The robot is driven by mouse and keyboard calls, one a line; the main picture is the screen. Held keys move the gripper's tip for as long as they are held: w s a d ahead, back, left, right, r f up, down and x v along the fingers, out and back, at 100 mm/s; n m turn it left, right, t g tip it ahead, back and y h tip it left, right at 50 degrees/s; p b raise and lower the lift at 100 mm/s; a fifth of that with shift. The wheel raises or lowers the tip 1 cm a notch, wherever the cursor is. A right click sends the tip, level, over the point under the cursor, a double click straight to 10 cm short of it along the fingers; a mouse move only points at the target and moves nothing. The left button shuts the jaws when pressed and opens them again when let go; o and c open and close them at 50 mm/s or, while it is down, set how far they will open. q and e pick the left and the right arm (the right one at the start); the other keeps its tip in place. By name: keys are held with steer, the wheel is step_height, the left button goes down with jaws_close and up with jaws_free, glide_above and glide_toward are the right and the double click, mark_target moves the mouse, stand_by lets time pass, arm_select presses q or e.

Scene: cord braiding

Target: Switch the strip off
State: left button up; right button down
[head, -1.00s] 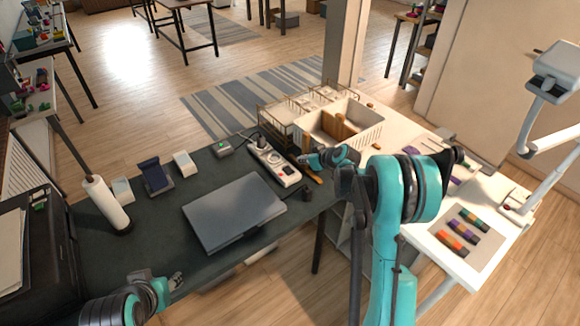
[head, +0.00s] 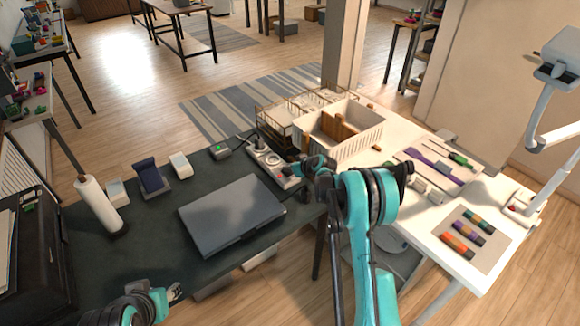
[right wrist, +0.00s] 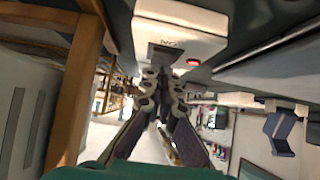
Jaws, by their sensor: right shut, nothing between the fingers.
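The white power strip (head: 264,156) lies on the dark desk right of the laptop, with a black plug in its far end. My right gripper (head: 291,171) is at the strip's near end, fingers pointing left. In the right wrist view, the strip's white end (right wrist: 180,40) fills the top, with a small red part (right wrist: 193,62) on it. My right gripper (right wrist: 162,78) is shut and empty, its tips close by the strip; contact cannot be told. My left gripper (head: 175,293) hangs low at the desk's front edge, away from the strip; its finger gap is unclear.
A closed grey laptop (head: 232,214) lies left of the strip. A small box with a green light (head: 220,151) stands beyond it. A white crate (head: 345,130) and wire rack (head: 292,108) stand close behind and right of the strip.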

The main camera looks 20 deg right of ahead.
steer(key=shift+f, duration=0.1)
steer(key=shift+w+f+b, duration=0.1)
steer(key=shift+f+b, duration=0.25)
steer(key=shift+a+r, duration=0.1)
steer(key=shift+r, duration=0.05)
steer(key=shift+w+a+r, duration=0.2)
steer(key=shift+w+a, duration=0.05)
steer(key=shift+w, duration=0.45)
